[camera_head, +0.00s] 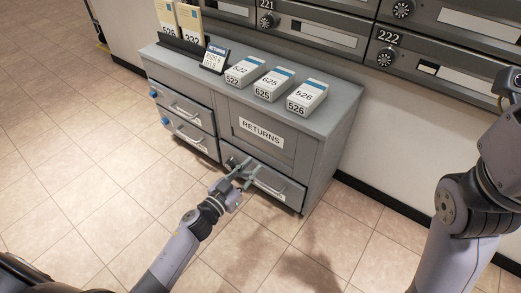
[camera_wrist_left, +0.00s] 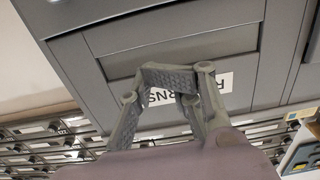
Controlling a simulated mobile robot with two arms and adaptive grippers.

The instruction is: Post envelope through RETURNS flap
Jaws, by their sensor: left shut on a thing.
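The RETURNS flap (camera_head: 261,131) is a grey panel with a white label on the cabinet front, and it looks closed in the head view. In the left wrist view the RETURNS label (camera_wrist_left: 225,82) appears upside down behind the fingers. My left gripper (camera_head: 242,168) is just below the flap, near the drawer beneath it. In the left wrist view the left gripper (camera_wrist_left: 178,80) is shut, but what lies between its fingertips cannot be made out. No envelope shows in its grasp. My right arm is at the right edge; its gripper is out of view.
White boxes marked 522 (camera_head: 245,72), 625 (camera_head: 273,85) and 526 (camera_head: 307,97) lie on the cabinet top. A drawer (camera_head: 280,187) with a bar handle is below the flap. Tiled floor is clear.

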